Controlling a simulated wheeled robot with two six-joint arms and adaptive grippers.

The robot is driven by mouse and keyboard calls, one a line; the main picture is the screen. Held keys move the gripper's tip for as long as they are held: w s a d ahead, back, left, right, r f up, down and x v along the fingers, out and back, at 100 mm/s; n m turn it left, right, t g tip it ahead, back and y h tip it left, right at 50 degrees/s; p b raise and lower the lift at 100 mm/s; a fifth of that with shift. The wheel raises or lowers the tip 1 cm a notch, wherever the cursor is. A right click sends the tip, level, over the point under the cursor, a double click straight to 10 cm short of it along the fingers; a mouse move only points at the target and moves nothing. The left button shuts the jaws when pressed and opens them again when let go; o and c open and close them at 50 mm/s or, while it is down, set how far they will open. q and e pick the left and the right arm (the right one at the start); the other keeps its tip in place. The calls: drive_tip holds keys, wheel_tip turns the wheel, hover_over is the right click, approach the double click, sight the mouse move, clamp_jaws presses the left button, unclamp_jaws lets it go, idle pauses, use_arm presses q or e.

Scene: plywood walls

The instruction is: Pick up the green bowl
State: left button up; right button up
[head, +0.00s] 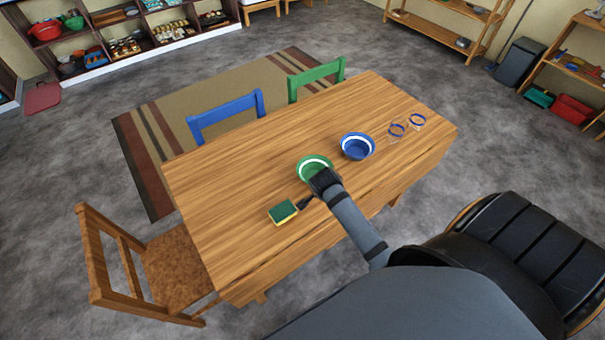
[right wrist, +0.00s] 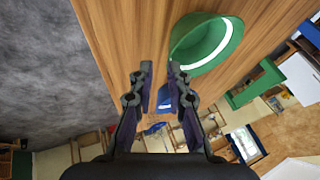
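The green bowl (head: 313,166) with a white band inside stands on the wooden table (head: 240,190). It also shows in the right wrist view (right wrist: 205,45), above and right of my fingertips. My right gripper (head: 322,183) is at the bowl's near side in the head view and hides part of it. In the right wrist view the right gripper (right wrist: 160,72) is open, its two fingers apart with nothing held between them. Whether a finger touches the bowl, I cannot tell. My left gripper is not in view.
A blue bowl (head: 358,146) stands right of the green one, with two blue-rimmed glasses (head: 397,130) (head: 417,121) beyond. A green and yellow sponge (head: 283,212) lies left of my gripper. Chairs stand around the table. Its left part is clear.

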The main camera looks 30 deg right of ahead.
drive_tip(key=w, duration=0.1)
drive_tip(key=w+d+f+m, duration=0.1)
drive_tip(key=w+f+m, duration=0.1)
drive_tip(key=shift+w+d+f, duration=0.2)
drive_tip(key=shift+w+d, duration=0.05)
drive_tip(key=shift+d, duration=0.05)
drive_tip(key=shift+a+p+x, duration=0.15)
drive_tip(key=shift+p+x, duration=0.15)
drive_tip(key=shift+x, duration=1.15)
drive_tip(key=shift+a+p+x, duration=0.15)
drive_tip(key=shift+p+x, duration=0.1)
drive_tip(key=shift+x, duration=1.15)
drive_tip(key=shift+f, duration=0.15)
drive_tip(key=shift+s, duration=0.1)
clamp_jaws()
